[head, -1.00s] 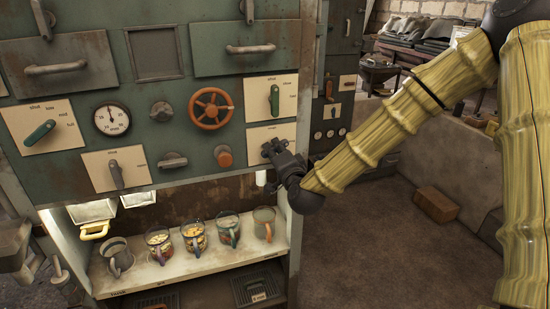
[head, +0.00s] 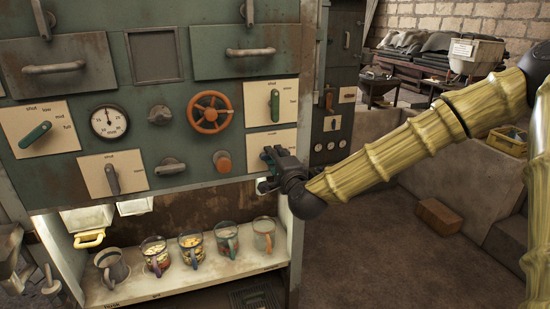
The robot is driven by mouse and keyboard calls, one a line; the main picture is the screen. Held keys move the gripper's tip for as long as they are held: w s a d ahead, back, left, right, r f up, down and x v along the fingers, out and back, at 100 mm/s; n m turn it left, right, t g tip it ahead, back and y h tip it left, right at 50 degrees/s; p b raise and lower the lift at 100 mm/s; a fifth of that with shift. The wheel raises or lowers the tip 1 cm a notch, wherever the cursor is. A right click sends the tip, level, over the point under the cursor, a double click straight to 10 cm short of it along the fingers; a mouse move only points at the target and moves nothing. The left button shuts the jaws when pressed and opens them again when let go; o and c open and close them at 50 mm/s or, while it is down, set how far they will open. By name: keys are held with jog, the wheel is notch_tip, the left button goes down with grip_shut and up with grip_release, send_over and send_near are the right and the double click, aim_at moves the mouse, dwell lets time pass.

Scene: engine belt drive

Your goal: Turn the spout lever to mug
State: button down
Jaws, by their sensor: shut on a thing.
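My gripper (head: 276,168) is at the pale lever plate (head: 284,135) at the lower right of the green panel. It is shut on a lever there, taken to be the spout lever, which it mostly hides. Small teal bits show by the fingers, and the lever's exact angle cannot be told. The words on the plate are too small to read surely.
Close above is another plate with a green lever (head: 274,104). A red handwheel (head: 211,112) and an orange knob (head: 222,161) lie to the left. The shelf (head: 190,277) has bare room in front of the mugs. The floor to the right is open, with a brown block (head: 437,216).

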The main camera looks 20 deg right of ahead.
jog(key=shift+f, duration=0.1)
jog(key=c, duration=1.4)
grip_release()
jog(key=shift+o, duration=0.2)
jog(key=shift+s, duration=0.1)
jog(key=s, duration=1.2)
jog(key=shift+d, duration=0.15)
